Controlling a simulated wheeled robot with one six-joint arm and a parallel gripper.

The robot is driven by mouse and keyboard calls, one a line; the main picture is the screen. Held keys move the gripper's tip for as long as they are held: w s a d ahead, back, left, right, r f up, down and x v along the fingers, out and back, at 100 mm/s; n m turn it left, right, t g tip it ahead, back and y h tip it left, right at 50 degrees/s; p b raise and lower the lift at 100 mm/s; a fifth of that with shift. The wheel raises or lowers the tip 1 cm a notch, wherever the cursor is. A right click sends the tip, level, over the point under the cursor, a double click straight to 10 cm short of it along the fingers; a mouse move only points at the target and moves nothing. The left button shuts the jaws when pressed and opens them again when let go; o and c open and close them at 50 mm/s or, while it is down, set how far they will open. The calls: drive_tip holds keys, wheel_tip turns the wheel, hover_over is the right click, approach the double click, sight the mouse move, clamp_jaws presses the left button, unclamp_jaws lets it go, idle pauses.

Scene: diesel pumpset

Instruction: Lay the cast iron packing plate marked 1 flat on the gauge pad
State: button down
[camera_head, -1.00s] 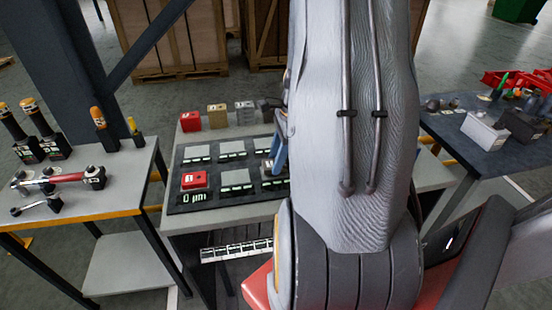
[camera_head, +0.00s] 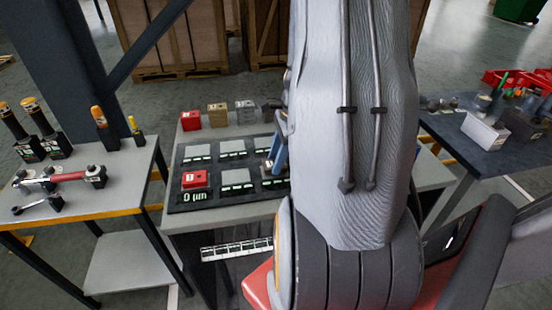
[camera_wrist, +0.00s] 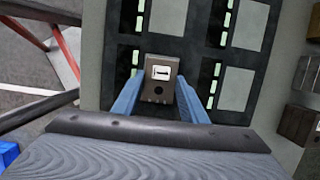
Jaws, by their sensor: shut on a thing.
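My gripper (camera_wrist: 158,98) has its two blue fingers shut on a dark grey-brown plate (camera_wrist: 159,78) with a white label marked 1 and a dark round hole. In the wrist view the plate overlaps a grey pad area of the black board (camera_wrist: 206,55); I cannot tell whether it touches. The board carries several grey pads (camera_head: 232,149) with lit green-white strips. I cannot tell which pad is the gauge pad.
A red block (camera_head: 195,179) sits on the front left of the board, near a "0 µm" display. Red (camera_head: 191,121), tan (camera_head: 218,115) and light grey (camera_head: 245,112) blocks stand behind the board. A tool table (camera_head: 115,180) is at left; a dark table (camera_head: 462,135) with bins is at right.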

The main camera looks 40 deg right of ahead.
drive_tip(key=shift+f, duration=0.55)
drive_tip(key=c, duration=1)
unclamp_jaws()
drive_tip(key=b+v, duration=0.1)
drive_tip(key=v, duration=0.6)
drive_tip(key=shift+d+r, duration=0.1)
drive_tip(key=shift+r, duration=0.3)
wheel_tip(320, 180, up, 6)
drive_tip(key=p, duration=0.5)
